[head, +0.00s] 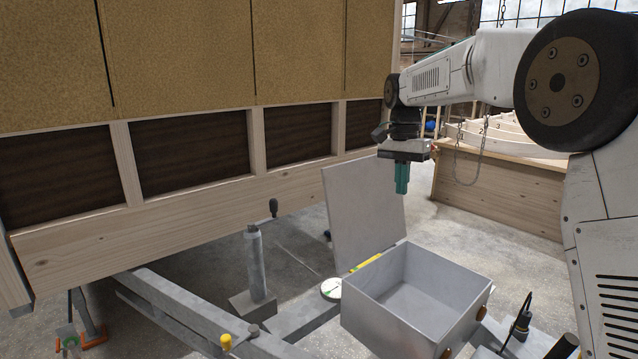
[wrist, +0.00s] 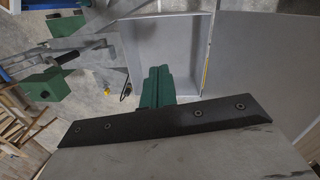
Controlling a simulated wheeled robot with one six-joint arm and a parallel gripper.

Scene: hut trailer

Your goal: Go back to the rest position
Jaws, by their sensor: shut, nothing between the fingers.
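My gripper (head: 402,178) has green fingers and hangs pointing down from my white arm, in the upper right of the head view. The fingers are shut together with nothing between them. In the wrist view the gripper (wrist: 158,82) shows as green fingers at the middle, over the near part of an open grey box. The grey box (head: 385,315) stands below my gripper in the head view, its lid (head: 362,210) raised behind it. Its inside looks empty. The gripper is above the box and apart from it. The box also shows in the wrist view (wrist: 172,50).
A timber-framed trailer wall (head: 190,205) fills the left. A grey metal drawbar (head: 185,310) with an upright jack post (head: 257,265) lies beneath it. A wooden bench (head: 500,190) with curved pieces stands at the back right. A black-handled tool (head: 521,322) sits right of the box.

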